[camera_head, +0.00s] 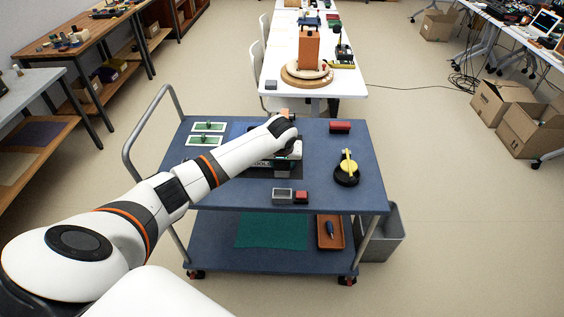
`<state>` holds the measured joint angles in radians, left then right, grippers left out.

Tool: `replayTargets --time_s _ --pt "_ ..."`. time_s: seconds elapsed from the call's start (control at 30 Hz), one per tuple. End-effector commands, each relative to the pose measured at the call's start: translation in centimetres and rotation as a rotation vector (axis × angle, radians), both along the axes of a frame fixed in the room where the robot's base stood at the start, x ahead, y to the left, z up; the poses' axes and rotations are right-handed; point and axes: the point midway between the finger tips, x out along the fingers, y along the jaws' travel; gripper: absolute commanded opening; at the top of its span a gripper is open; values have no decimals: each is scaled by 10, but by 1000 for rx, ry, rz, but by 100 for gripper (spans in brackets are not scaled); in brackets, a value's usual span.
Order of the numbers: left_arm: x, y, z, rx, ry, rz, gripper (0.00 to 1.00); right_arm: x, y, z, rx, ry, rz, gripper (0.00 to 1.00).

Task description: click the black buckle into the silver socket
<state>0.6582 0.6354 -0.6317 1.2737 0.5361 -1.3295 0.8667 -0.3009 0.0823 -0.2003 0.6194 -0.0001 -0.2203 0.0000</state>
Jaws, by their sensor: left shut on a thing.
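My left arm reaches in from the left over the blue cart, and its gripper (290,155) is over the middle of the cart top. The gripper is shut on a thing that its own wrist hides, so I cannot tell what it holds. No black buckle can be made out clearly. A small grey open-topped block (282,195), perhaps the silver socket, lies near the cart's front edge, nearer to me than the gripper. A red block (301,197) sits right beside it. My right gripper is not in view.
The blue cart top (340,200) also bears a yellow-and-black round device (347,172), a red block (340,127) at the back and green-and-white cards (204,140) at the left. The cart's front right is clear. A grey bin (385,240) stands beside the cart.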

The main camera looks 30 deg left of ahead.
Motion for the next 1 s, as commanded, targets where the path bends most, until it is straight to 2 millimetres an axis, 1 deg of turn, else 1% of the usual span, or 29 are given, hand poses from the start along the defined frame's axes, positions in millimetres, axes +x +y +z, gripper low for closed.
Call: replayTargets --time_s 0.03,0.43,0.5,0.8,1.0 --pt "0 0 -10 1 -1 0 27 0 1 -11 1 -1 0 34" --pt "0 0 -46 0 -1 0 27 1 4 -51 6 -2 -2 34" --pt "0 -1 -50 -1 2 1 27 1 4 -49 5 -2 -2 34" --pt "0 -1 -78 -2 1 2 27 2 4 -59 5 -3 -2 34" --pt "0 0 -85 -1 -1 1 27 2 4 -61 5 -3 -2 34"
